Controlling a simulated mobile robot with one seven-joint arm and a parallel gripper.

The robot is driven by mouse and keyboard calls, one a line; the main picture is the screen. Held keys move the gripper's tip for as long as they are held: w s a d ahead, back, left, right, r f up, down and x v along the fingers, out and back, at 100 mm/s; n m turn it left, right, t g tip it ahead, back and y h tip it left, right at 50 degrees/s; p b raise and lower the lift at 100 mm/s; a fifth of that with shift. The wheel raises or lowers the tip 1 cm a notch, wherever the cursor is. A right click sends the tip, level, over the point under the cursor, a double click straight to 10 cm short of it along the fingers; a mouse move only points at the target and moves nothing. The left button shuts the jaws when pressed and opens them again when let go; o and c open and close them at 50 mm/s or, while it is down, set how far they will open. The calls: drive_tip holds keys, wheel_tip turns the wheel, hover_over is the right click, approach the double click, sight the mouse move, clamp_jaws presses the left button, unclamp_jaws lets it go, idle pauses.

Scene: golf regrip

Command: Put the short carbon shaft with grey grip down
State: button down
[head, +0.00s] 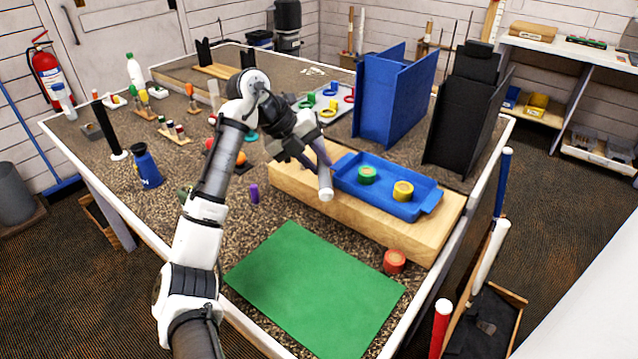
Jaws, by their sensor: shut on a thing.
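My gripper (305,148) is over the left part of the wooden block, beside the left end of the blue tray. It is shut on the short shaft with a grey grip (326,187), whose pale grey end sticks out below the fingers, tilted down toward the camera. My wrist and fingers hide the rest of the shaft, so its carbon part does not show clearly. The pale end is in front of the block's top; I cannot tell whether it touches it.
The blue tray (399,209) on the wooden block (440,232) holds a green roll (367,175) and a yellow roll (402,191). A red roll (395,262) stands near the block's front. The green mat (312,290) is bare. Tall blue (388,100) and black (463,115) holders stand behind.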

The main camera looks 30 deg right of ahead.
wheel_tip(320, 180, down, 8)
drive_tip(key=p, duration=0.1)
drive_tip(key=shift+p, duration=0.35)
drive_tip(key=shift+f+b, duration=0.2)
drive_tip(key=shift+b, duration=0.1)
drive_tip(key=c, duration=1.3)
unclamp_jaws()
drive_tip(key=shift+o, duration=0.2)
drive_tip(key=shift+r, duration=0.15)
